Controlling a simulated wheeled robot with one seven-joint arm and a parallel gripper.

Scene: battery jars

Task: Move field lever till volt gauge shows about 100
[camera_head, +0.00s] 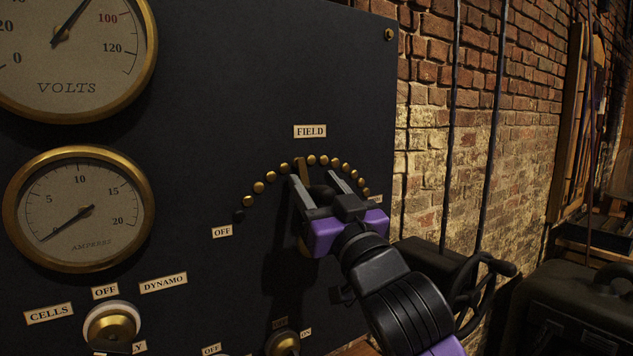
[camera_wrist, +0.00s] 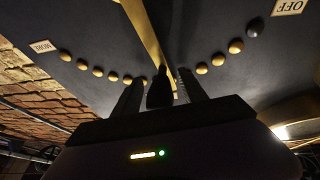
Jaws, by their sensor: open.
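The volt gauge (camera_head: 66,88) is at the top left in the head view, its upper part cut off. Its needle (camera_head: 76,18) points up and right, a little short of the red 100 mark. The brass field lever (camera_head: 300,168) points up to the arc of studs, left of the arc's top. In the wrist view the lever (camera_wrist: 146,35) runs down to a dark knob (camera_wrist: 160,88). My gripper (camera_head: 313,176) is open, with one finger on each side of the knob. In the wrist view the gripper (camera_wrist: 161,78) shows narrow gaps; contact is unclear.
Brass studs (camera_head: 258,187) curve from the OFF label (camera_head: 222,231) to the MORE label (camera_wrist: 43,46). The ampere gauge (camera_head: 80,209) reads near 0. Below it is a brass selector knob (camera_head: 112,328). A handwheel (camera_head: 487,283) stands right of the panel.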

